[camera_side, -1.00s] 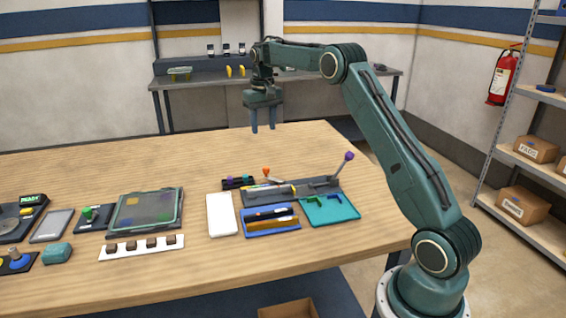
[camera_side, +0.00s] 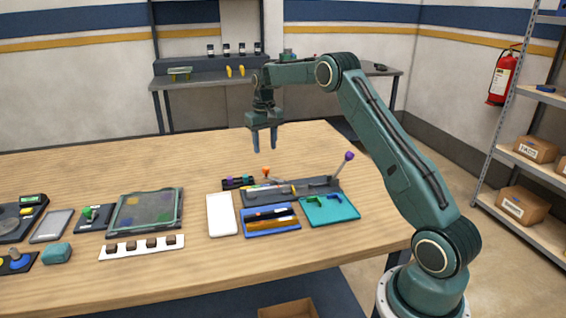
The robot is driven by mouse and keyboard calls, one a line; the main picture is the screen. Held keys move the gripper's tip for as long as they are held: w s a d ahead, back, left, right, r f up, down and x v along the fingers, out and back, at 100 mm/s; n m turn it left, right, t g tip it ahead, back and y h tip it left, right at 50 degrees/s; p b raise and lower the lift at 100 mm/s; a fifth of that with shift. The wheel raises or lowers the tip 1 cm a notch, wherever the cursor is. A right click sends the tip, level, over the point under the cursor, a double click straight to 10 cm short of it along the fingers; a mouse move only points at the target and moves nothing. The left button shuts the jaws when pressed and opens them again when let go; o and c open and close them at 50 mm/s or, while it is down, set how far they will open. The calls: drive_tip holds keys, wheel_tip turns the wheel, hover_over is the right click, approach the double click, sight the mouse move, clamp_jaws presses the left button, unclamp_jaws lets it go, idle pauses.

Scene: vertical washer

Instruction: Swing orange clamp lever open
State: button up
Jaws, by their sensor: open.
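The orange clamp lever (camera_side: 266,172) is a small orange knob on a short stem. It stands at the back edge of a dark grey fixture (camera_side: 320,186) on the wooden table. My gripper (camera_side: 264,143) hangs above the table, behind and above the orange knob, with its two blue-grey fingers pointing down. It is open, with a gap between the fingers, and nothing is between them. The gripper is apart from the lever. The lever's pivot is too small to make out.
A purple-knobbed lever (camera_side: 348,157) rises at the fixture's right end. A blue tray (camera_side: 270,232), a teal tray (camera_side: 352,217) and a white plate (camera_side: 221,215) lie in front. The table behind is clear.

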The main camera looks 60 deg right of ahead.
sight(266, 168)
wheel_tip(266, 168, down, 8)
drive_tip(key=shift+r, duration=0.15)
idle(0.3)
clamp_jaws()
